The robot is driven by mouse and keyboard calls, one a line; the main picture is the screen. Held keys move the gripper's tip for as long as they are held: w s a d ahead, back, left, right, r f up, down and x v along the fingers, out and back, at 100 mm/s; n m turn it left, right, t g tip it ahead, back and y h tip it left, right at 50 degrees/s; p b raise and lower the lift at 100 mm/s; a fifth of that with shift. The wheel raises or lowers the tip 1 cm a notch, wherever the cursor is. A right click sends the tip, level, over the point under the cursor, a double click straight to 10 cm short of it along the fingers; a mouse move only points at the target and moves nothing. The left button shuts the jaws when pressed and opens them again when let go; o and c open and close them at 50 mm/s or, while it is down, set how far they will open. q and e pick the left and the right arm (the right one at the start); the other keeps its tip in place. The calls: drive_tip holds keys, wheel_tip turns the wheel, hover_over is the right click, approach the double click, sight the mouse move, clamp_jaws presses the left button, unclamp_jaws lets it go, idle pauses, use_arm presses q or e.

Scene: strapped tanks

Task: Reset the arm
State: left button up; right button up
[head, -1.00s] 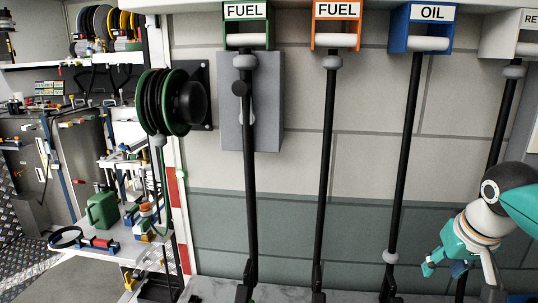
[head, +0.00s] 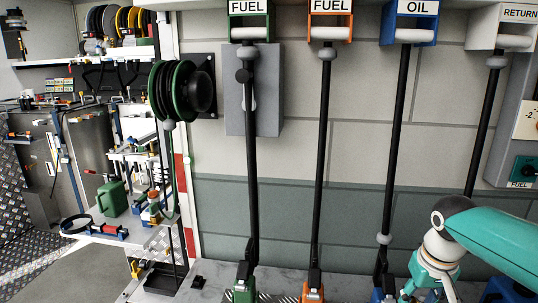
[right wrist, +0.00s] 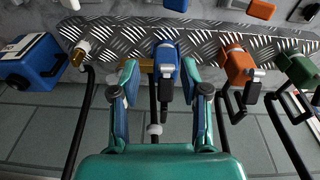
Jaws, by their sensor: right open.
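My right arm comes in from the right in the head view, its teal gripper (head: 428,291) low at the bottom edge, partly cut off. In the right wrist view the right gripper (right wrist: 158,85) is open, its two fingers apart. A blue nozzle (right wrist: 167,62) shows between the fingertips with a brass end to its left. Clear gaps show beside it; I cannot tell its depth relative to the tips. The blue nozzle also shows low in the head view (head: 378,295), beside my gripper. My left gripper is not in view.
Black hoses hang from the green FUEL holder (head: 249,33), orange FUEL holder (head: 331,33), blue OIL holder (head: 408,37) and white RETURN holder (head: 500,42). An orange nozzle (right wrist: 238,65) and a blue box (right wrist: 30,62) flank the gripper. A hose reel (head: 180,92) is on the wall.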

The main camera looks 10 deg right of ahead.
drive_tip(key=s+a+f+n+g+y+b, duration=0.15)
drive_tip(key=a+f, duration=0.25)
drive_tip(key=f, duration=0.5)
drive_tip(key=s+a+f+g+b, duration=0.15)
drive_tip(key=a+f, duration=0.35)
drive_tip(key=f, duration=0.5)
drive_tip(key=s+a+f+n+g+y, duration=0.15)
drive_tip(key=a+f, duration=0.25)
drive_tip(key=f, duration=0.5)
drive_tip(key=s+a+f+m+y+b, duration=0.2)
drive_tip(key=s+a+f, duration=1)
drive_tip(key=s+f, duration=0.3)
drive_tip(key=w+t, duration=0.2)
drive_tip(key=w, duration=0.1)
drive_tip(key=w+t, duration=0.1)
drive_tip(key=shift+w+d+f+t, duration=0.15)
drive_tip(key=shift+w+f+t, duration=0.1)
drive_tip(key=shift+w+f, duration=0.05)
drive_tip(key=shift+d, duration=0.1)
